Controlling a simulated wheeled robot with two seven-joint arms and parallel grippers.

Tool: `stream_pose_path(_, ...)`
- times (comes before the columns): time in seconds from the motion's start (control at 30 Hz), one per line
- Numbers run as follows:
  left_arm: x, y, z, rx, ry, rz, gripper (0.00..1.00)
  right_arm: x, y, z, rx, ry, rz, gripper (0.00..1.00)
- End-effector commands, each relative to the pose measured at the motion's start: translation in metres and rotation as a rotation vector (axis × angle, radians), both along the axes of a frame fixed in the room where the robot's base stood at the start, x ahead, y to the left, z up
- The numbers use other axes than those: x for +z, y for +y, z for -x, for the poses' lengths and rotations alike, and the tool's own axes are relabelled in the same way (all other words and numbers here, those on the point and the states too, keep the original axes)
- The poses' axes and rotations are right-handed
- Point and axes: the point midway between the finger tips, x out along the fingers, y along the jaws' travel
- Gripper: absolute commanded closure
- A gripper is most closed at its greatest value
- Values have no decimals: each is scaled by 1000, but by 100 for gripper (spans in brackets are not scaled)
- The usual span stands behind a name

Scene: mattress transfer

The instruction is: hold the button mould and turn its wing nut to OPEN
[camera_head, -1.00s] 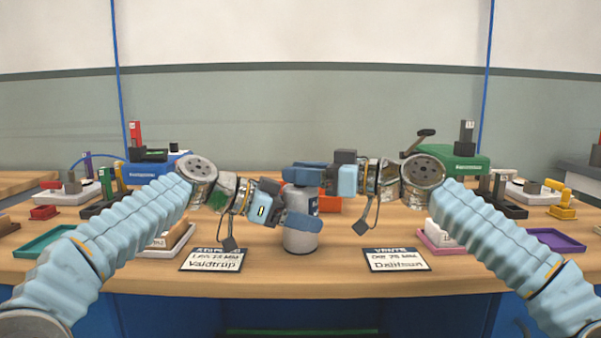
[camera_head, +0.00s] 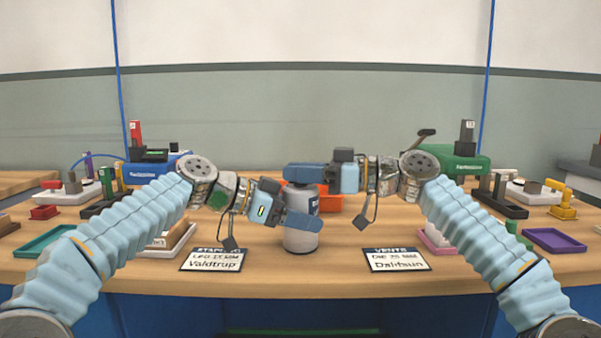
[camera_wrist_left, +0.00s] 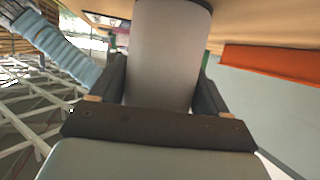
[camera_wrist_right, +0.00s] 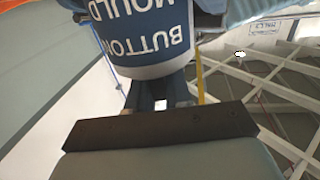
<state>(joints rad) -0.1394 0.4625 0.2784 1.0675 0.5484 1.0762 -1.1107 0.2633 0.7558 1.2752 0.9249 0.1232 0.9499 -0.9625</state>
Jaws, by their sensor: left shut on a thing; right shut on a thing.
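The button mould (camera_head: 301,240) is a grey cylinder with a dark blue label. It stands upright at the middle of the table's front. My left gripper (camera_head: 299,221) is shut around its grey body from the left; the left wrist view shows the grey wall (camera_wrist_left: 168,55) between the fingers. My right gripper (camera_head: 303,174) is shut at the mould's top, coming from the right. The right wrist view shows the label (camera_wrist_right: 145,28) reading "BUTTON MOULD" upside down, near the fingers (camera_wrist_right: 160,92). The wing nut is hidden by the right gripper, so its position cannot be read.
Two name cards lie in front, left (camera_head: 213,260) and right (camera_head: 397,260) of the mould. An orange block (camera_head: 329,202) is behind it. A blue machine (camera_head: 155,168) and a green machine (camera_head: 455,160) stand at the back. A teal tray (camera_head: 44,241) and a purple tray (camera_head: 554,240) lie at the sides.

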Motion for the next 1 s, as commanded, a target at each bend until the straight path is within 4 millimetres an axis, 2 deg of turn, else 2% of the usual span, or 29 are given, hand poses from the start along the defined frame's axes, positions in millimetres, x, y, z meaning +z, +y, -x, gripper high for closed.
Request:
stream_pose_path(0.2,1,0,1,-4,-1,0,83,1,-1,-1,89,-2,-6,100)
stream_pose_path(0.5,1,0,1,-4,0,-1,83,1,-2,-1,96,-3,-4,100)
stream_pose_path(0.53,1,0,1,-4,0,-1,83,1,-2,-1,96,-3,-4,78)
stream_pose_path(0.67,1,0,1,-4,-1,0,83,1,-2,-1,97,-2,-3,60)
stream_pose_path(1.0,1,0,1,-2,-2,1,83,0,-6,0,97,-1,-2,60)
